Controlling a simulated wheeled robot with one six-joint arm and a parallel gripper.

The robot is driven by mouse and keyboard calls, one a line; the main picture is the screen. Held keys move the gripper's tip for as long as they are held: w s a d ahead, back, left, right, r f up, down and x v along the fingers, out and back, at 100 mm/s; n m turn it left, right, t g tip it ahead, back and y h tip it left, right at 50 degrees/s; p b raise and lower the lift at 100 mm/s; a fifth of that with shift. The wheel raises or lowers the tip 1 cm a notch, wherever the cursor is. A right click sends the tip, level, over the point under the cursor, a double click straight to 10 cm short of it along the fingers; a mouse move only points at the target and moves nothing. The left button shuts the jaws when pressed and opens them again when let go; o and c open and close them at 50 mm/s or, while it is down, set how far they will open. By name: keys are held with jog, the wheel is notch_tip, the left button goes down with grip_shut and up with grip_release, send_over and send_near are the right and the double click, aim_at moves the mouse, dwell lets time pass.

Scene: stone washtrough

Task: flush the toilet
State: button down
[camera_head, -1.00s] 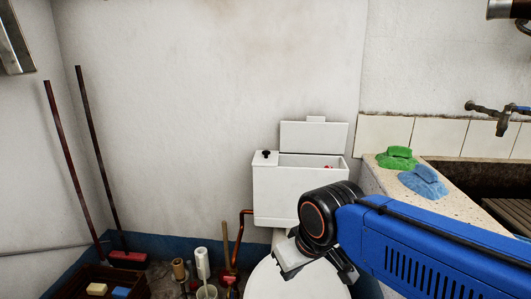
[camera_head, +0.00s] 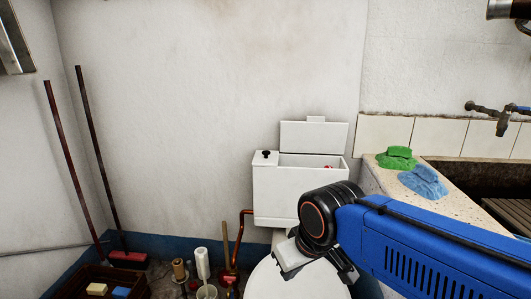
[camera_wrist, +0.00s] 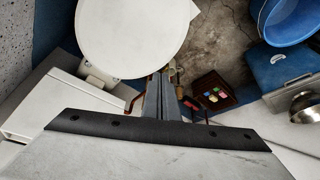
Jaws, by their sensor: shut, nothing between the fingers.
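The white toilet tank (camera_head: 285,205) stands against the back wall with its lid (camera_head: 313,135) raised behind it. A small black flush button (camera_head: 266,154) sits on the tank's top at the left. The toilet's closed round seat cover (camera_head: 275,285) is below; it also shows in the wrist view (camera_wrist: 130,35). The white tank is at the left of the wrist view (camera_wrist: 45,105). My gripper (camera_wrist: 162,80) is shut and empty. In the head view it hangs in front of the tank, over the seat cover, lower than the button and to its right. My wrist partly hides the tank.
A speckled stone washtrough (camera_head: 375,178) with a green cloth (camera_head: 397,158) and a blue cloth (camera_head: 424,181) stands at right. A copper pipe (camera_head: 238,240) and a white brush (camera_head: 202,263) are left of the toilet. Two poles (camera_head: 95,150) lean on the wall.

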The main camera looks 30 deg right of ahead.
dwell(0.4)
notch_tip(320, 180, up, 20)
jog(key=m+t, duration=0.4)
jog(key=m, duration=0.5)
send_over(267, 152)
jog(key=shift+d+r, duration=0.15)
jog(key=shift+r, duration=0.05)
jog(key=shift+f, duration=4.4)
